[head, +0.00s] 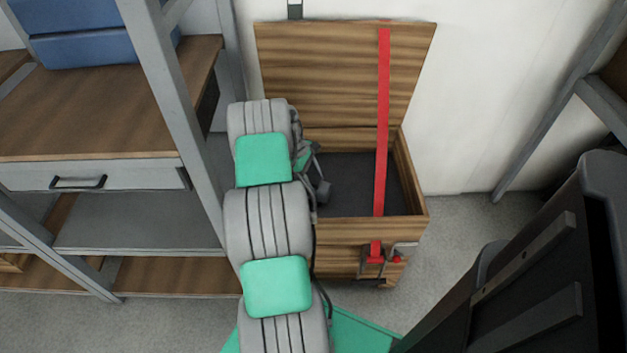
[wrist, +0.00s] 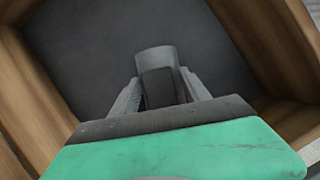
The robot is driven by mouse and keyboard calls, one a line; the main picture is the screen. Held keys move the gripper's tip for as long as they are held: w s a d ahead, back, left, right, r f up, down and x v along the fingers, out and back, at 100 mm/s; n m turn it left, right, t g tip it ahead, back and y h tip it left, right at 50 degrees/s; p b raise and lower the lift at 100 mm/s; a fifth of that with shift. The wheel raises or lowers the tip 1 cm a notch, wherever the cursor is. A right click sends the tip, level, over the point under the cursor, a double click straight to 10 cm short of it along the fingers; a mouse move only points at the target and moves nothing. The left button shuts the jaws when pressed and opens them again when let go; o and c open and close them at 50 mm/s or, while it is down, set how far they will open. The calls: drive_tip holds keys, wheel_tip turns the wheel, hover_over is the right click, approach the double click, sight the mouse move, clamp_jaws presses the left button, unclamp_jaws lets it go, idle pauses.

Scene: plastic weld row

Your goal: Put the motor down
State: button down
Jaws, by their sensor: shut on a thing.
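My gripper (wrist: 158,92) is shut on the motor (wrist: 156,62), a grey rounded piece with a dark part between the two fingers in the wrist view. In the head view the motor is a small dark grey shape (head: 323,191) at the end of my arm, over the opening of the wooden box. The box (head: 411,170) is open, with a dark grey floor (wrist: 85,50) that looks bare around the motor. I cannot tell whether the motor touches the floor. My arm hides the left part of the box.
The box lid (head: 320,75) stands raised against the wall. A red strap (head: 382,120) runs from the lid across the opening to the front. A shelf unit (head: 110,125) with a drawer stands close on the left. A dark object (head: 540,260) fills the lower right.

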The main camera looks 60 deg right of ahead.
drive_tip(key=c, duration=0.5)
unclamp_jaws()
drive_tip(key=p+v, duration=0.4)
drive_tip(key=v, duration=0.8)
drive_tip(key=shift+r, duration=0.1)
